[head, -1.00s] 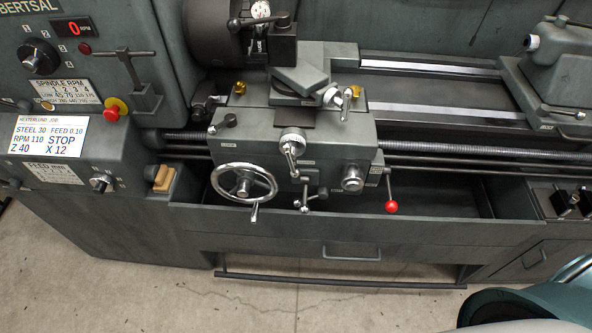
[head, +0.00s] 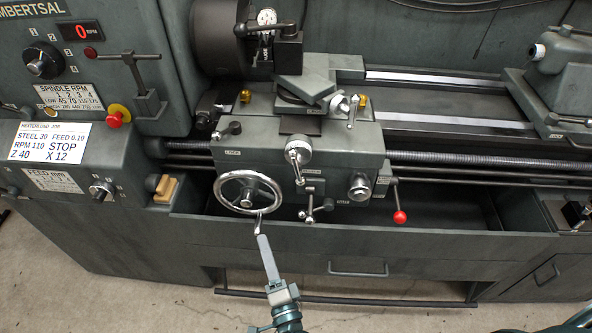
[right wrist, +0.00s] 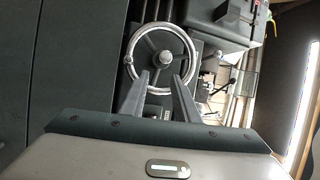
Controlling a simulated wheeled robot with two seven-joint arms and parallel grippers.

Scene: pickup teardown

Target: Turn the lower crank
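The lathe carriage carries a chrome handwheel (head: 247,191) low on its left. A small crank (head: 297,160) with a round dial sits at the carriage's middle, and another crank (head: 352,109) sits higher on the top slide. My right gripper (head: 262,240) reaches up from below, its tips close to the handwheel's handle; the head view does not settle contact. In the right wrist view, its two fingers (right wrist: 160,80) are apart with nothing clearly between them, and the handwheel (right wrist: 187,44) lies beyond. My left gripper is not in view.
A red-knobbed lever (head: 399,216) hangs at the carriage's right, and a small ball-ended lever (head: 310,213) sits right of the handwheel. The chip tray's front wall (head: 400,240) runs below. A yellow-brown block (head: 166,188) is at the left.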

